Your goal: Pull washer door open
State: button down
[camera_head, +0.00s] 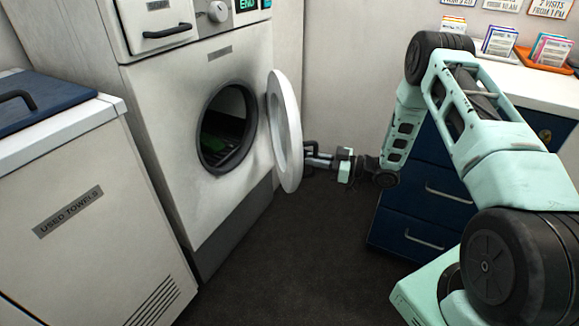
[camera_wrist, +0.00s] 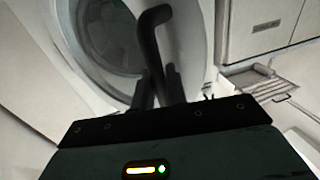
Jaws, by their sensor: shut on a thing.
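The white washer (camera_head: 200,120) stands at the back left with its round opening (camera_head: 228,130) showing a dark drum. Its round white door (camera_head: 286,130) is swung well out to the right, nearly edge-on to the head view. My gripper (camera_head: 312,155) is at the outer face of the door, shut on the door's dark handle. In the wrist view the curved black handle (camera_wrist: 150,45) rises from between my gripper's fingers (camera_wrist: 158,88), with the door (camera_wrist: 185,40) behind it. The fingertips are partly hidden by the handle and shadow.
A white bin labelled "USED TOWELS" (camera_head: 70,210) with a blue lid stands at left. A blue drawer cabinet (camera_head: 430,195) with a white top stands right, near my arm. Dark floor (camera_head: 290,260) between them is clear.

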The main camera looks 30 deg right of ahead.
jog(key=w+d+b, duration=0.1)
jog(key=d+b, duration=0.1)
jog(key=d, duration=1.1)
jog(key=shift+w+d+b, duration=0.15)
jog(key=shift+w+b, duration=0.15)
jog(key=shift+w, duration=0.1)
